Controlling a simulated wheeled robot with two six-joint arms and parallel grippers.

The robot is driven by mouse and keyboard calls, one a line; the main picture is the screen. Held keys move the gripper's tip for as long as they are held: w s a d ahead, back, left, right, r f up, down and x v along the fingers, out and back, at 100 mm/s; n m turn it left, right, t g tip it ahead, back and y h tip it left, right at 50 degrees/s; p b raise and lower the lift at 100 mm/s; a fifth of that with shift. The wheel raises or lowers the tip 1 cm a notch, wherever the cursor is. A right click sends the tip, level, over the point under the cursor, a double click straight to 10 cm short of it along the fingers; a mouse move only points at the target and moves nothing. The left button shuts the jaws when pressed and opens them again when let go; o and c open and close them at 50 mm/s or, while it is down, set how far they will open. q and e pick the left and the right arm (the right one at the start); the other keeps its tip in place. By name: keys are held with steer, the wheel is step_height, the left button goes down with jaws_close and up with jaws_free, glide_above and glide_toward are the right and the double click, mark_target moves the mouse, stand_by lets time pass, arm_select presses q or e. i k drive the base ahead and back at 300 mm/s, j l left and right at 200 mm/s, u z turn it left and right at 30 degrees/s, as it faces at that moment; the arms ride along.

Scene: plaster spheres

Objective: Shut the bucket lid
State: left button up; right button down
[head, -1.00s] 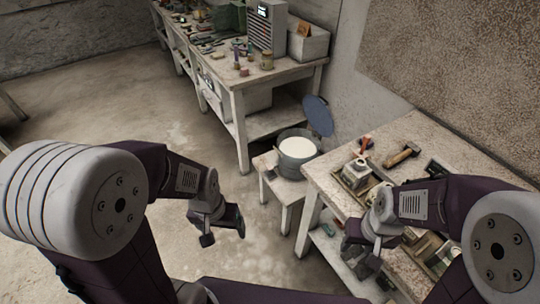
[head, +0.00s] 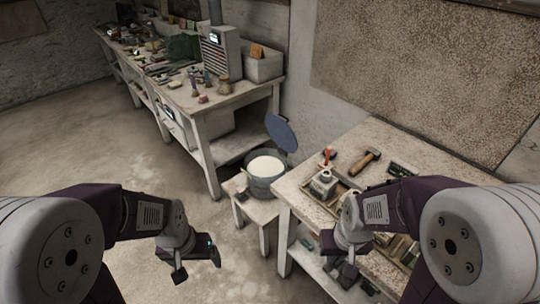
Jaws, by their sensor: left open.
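The grey metal bucket (head: 262,184) stands on a small low white table (head: 258,210), with pale white material showing at its top. Its blue-grey round lid (head: 281,133) stands raised at the bucket's back right edge, so the bucket is open. My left gripper (head: 198,265) is open and empty, low over the floor, in front and left of the bucket and well apart from it. My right gripper (head: 338,257) is at the near edge of the right workbench, right of and nearer than the bucket. Its fingers are hard to make out against the clutter.
The right workbench (head: 395,155) holds a hammer (head: 366,160), a red-handled tool (head: 328,155) and a tray of small items. A long workbench (head: 235,98) at the back carries tools, a grey cabinet and a box. The floor (head: 90,145) at left is clear.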

mark_target(279, 130)
steer(key=i+j, duration=0.2)
steer(key=j, duration=0.15)
steer(key=i+j, duration=0.2)
steer(key=i+j+z, duration=0.1)
steer(key=j, duration=0.35)
steer(key=i+j, duration=0.4)
steer(key=j, duration=0.25)
steer(key=z, duration=0.05)
